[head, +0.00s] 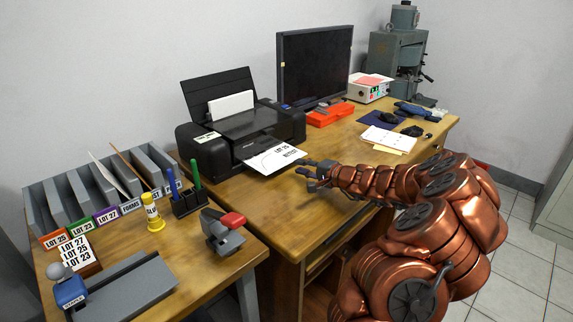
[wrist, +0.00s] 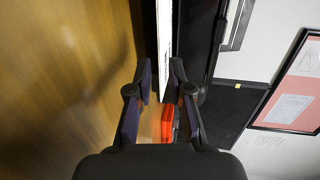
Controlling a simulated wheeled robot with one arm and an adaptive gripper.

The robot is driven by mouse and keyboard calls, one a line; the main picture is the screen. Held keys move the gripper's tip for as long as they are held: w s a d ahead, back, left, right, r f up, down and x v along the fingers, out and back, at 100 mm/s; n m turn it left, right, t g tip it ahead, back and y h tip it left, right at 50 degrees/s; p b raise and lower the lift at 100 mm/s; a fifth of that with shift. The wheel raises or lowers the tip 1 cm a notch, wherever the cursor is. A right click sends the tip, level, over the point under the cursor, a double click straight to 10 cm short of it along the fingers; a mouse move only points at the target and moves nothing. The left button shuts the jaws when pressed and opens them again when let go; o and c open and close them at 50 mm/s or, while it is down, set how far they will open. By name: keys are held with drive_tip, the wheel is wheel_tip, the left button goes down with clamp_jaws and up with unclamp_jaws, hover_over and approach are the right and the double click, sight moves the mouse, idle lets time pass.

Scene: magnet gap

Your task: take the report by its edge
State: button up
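My gripper (head: 316,174) is just right of the sheet's outer end in the head view, low over the desk. In the wrist view, my gripper (wrist: 160,76) has its two dark fingers apart. The report (wrist: 164,40) shows there nearly edge-on as a narrow white strip, lined up with the gap between the fingers. I see no finger pressing on it. Whether its edge is inside the gap is hard to tell.
Papers (head: 386,138) lie on the desk to the right. A lower table at left holds a file sorter (head: 75,190), pens, a glue stick and a stapler-like tool (head: 222,232).

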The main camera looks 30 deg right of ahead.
sight(287, 162)
drive_tip(key=x, duration=0.5)
drive_tip(key=shift+f, duration=0.2)
drive_tip(key=shift+b+x, duration=0.65)
drive_tip(key=shift+x, duration=0.4)
drive_tip(key=shift+r, duration=0.1)
clamp_jaws()
drive_tip(key=shift+r+p, duration=0.55)
drive_tip(key=shift+r, duration=0.75)
drive_tip(key=shift+s, duration=0.1)
drive_tip(key=r+p+v, duration=0.1)
drive_tip(key=r+v, duration=0.1)
drive_tip(key=v, duration=1.2)
drive_tip(key=shift+r, duration=0.2)
drive_tip(key=shift+s, duration=0.1)
